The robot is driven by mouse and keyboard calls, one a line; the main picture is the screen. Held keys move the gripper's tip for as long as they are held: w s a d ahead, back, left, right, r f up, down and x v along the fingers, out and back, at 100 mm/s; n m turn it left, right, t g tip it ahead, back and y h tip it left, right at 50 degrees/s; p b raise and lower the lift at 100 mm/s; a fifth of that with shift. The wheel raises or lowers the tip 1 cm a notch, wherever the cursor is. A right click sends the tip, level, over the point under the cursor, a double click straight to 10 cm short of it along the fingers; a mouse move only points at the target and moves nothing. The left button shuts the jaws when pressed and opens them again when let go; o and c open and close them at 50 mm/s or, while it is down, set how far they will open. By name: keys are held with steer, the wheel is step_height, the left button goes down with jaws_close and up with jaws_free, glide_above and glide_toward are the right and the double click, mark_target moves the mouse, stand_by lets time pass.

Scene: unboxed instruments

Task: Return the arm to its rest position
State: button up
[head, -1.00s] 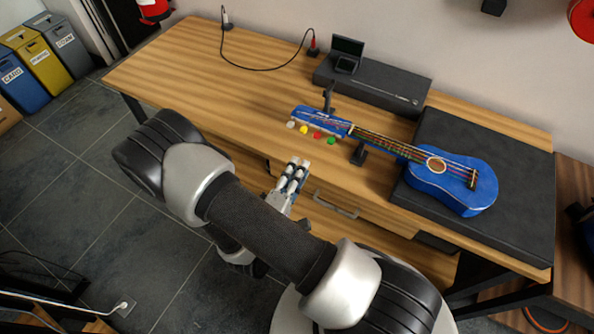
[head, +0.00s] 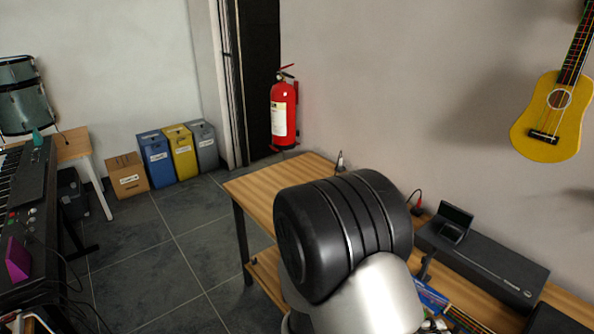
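My arm fills the lower middle of the head view, its black and silver joint standing in front of the wooden workbench (head: 262,195). My gripper is out of the frame, so its fingers cannot be seen. A small part of the blue ukulele (head: 430,297) shows on the bench beside my arm; the rest of it is hidden or cut off by the frame.
A black case (head: 497,272) with a small open box (head: 452,224) lies at the bench's back. A red extinguisher (head: 284,115) and yellow ukulele (head: 546,125) hang on the wall. Bins (head: 156,160) stand far left. A keyboard (head: 20,210) is at left; floor between is clear.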

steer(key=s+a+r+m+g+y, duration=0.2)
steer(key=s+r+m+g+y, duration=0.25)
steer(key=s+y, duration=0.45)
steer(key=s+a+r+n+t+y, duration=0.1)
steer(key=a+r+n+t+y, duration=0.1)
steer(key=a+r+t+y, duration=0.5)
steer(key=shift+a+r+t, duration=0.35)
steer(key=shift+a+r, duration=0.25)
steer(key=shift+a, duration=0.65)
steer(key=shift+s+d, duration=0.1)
